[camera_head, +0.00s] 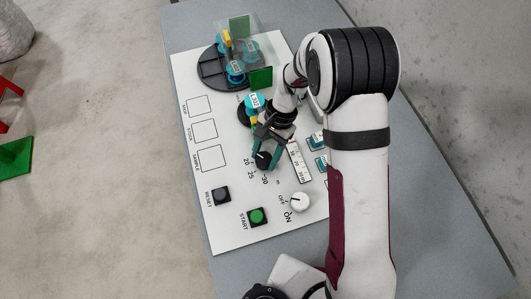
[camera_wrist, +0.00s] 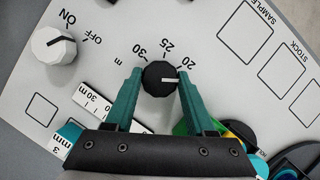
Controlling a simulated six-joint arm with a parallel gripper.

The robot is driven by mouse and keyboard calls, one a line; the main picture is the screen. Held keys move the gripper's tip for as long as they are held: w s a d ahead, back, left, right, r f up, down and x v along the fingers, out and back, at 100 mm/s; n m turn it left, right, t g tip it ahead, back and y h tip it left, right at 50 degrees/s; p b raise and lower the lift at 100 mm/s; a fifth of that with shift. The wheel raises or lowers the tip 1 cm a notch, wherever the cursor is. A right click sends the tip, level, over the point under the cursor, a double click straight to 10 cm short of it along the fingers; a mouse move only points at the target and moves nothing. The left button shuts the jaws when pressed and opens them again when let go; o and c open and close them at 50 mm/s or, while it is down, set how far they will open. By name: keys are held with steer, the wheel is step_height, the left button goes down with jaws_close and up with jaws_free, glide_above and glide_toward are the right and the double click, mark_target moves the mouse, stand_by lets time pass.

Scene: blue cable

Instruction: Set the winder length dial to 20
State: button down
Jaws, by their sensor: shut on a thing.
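The length dial is a black faceted knob with a white pointer line (camera_wrist: 160,78), on the white panel (camera_wrist: 100,100). The numbers 30, 25 and 20 are printed around its far side in the wrist view. The pointer aims right there, closest to 20 (camera_wrist: 186,64) and seemingly a little to the side of it away from 25. My gripper (camera_wrist: 155,82) has its green fingers on either side of the knob, shut on it. In the head view, my gripper (camera_head: 266,156) reaches down over the dial (camera_head: 263,161), partly covering it.
A white ON/OFF knob (camera_head: 300,202) stands nearby, its line towards OFF. A green START button (camera_head: 257,216) and a dark RESET button (camera_head: 221,196) sit near the front edge. A ruler-like scale (camera_head: 299,160) lies right of the dial. A dark round holder (camera_head: 215,72) is at the back.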

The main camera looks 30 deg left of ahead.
steer(key=n+h, duration=0.2)
steer(key=n, duration=0.3)
steer(key=shift+a+n, duration=0.1)
steer(key=shift+n, duration=0.2)
stand_by(0.4)
steer(key=shift+c, duration=1.2)
jaws_free()
steer(key=shift+r, duration=0.1)
steer(key=v, duration=1.5)
steer(key=shift+a+r, duration=0.25)
steer(key=shift+a, duration=0.05)
steer(key=shift+d, duration=0.1)
